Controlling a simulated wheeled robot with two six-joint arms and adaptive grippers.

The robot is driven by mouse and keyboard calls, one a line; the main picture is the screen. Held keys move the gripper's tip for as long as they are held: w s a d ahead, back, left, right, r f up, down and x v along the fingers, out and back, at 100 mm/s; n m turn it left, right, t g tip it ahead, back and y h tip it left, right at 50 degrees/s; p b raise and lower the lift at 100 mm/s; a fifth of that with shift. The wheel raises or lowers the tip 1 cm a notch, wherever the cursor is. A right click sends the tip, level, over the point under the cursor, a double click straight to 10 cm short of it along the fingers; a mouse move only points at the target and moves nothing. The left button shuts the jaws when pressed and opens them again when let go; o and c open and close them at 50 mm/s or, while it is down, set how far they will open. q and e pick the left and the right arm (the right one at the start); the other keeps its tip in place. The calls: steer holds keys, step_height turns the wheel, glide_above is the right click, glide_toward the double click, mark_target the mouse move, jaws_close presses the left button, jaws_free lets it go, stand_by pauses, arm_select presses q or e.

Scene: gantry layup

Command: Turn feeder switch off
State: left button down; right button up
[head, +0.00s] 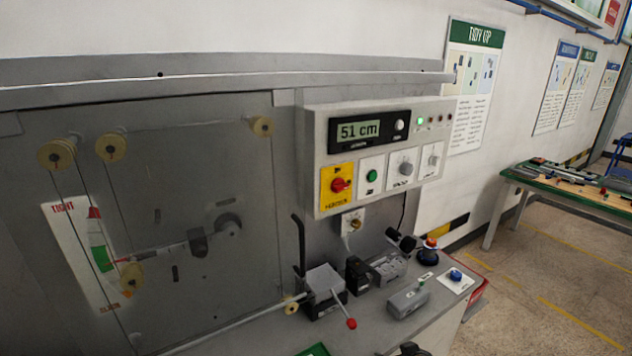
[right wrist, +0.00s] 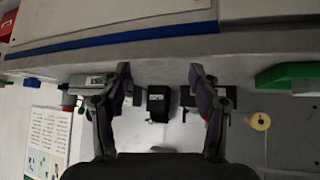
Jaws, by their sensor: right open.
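A grey control box (head: 318,150) on the wall panel carries the switches in the head view. Its red rotary switch (head: 338,185) sits on a yellow plate at the lower left of the box; the lettering under it is too blurred to read surely. A green button (head: 372,175) and a grey knob (head: 405,168) are to its right. My left gripper is not in view.
Below the box, a bench (head: 375,325) holds a clamp with a red-tipped lever (head: 351,323), a grey block (head: 409,300), a red-topped button (head: 430,243) and a blue button (head: 456,275). Yellow rollers (head: 57,154) line the left panel. A green-topped table (head: 575,186) stands at right.

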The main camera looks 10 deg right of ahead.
steer(key=w+a+r+n+t+y, duration=0.15)
steer(key=w+r, duration=0.25)
steer(key=r, duration=0.5)
steer(key=w+d+r+m+t, duration=0.1)
steer(key=w+r+t, duration=0.25)
steer(key=r, duration=0.65)
steer(key=n+t+y+p, duration=0.2)
steer(key=n+t+y, duration=0.1)
steer(key=y, duration=0.2)
glide_toward(343, 188)
steer(key=p+x, duration=0.3)
steer(key=x, duration=0.5)
steer(key=shift+w, duration=0.2)
steer(key=shift+w+a+f, duration=0.1)
steer(key=shift+w+a, duration=0.1)
steer(key=shift+w, duration=0.15)
